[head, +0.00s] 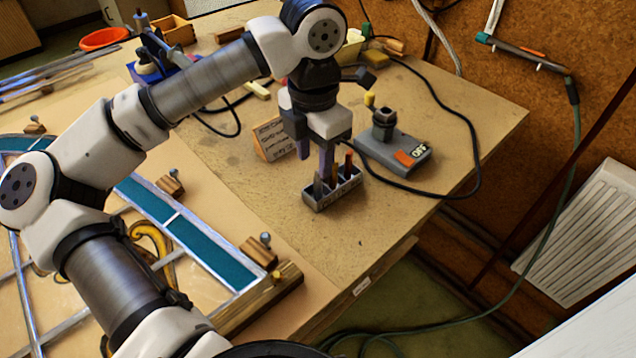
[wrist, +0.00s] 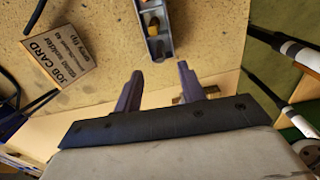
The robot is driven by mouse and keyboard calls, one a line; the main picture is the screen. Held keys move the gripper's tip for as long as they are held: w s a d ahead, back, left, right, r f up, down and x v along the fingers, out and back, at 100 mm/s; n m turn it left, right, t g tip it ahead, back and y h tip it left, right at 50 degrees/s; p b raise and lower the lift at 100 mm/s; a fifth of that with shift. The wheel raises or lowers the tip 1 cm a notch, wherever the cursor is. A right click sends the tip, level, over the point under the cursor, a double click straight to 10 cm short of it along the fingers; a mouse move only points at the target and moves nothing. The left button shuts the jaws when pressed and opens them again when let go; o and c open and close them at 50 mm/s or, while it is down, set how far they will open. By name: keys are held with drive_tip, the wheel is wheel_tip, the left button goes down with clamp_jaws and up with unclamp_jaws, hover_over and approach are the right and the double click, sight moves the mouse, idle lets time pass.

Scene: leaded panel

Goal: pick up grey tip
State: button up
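A small metal tip holder (head: 333,190) stands on the bench with several slots. Slim tips stand upright in it, including a dark grey one (head: 318,187) at the left and one with a red top (head: 348,164) at the right. My gripper (head: 318,172) is just above and behind the left part of the holder, fingers pointing down, and partly covers it. In the wrist view the fingers (wrist: 158,80) are apart with nothing between them. The holder (wrist: 164,42) lies ahead of them, cut off by the top edge; which tip is which there, I cannot tell.
A job card (head: 272,139) stands behind the holder to the left. A grey soldering unit (head: 392,152) marked OFF and its black cable (head: 462,120) lie to the right. The leaded panel (head: 180,225) is at the left.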

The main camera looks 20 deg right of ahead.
sight(318, 186)
drive_tip(key=f+p, duration=0.1)
drive_tip(key=f, duration=0.3)
drive_tip(key=shift+d+p, duration=0.4)
drive_tip(key=shift+f, duration=0.65)
clamp_jaws()
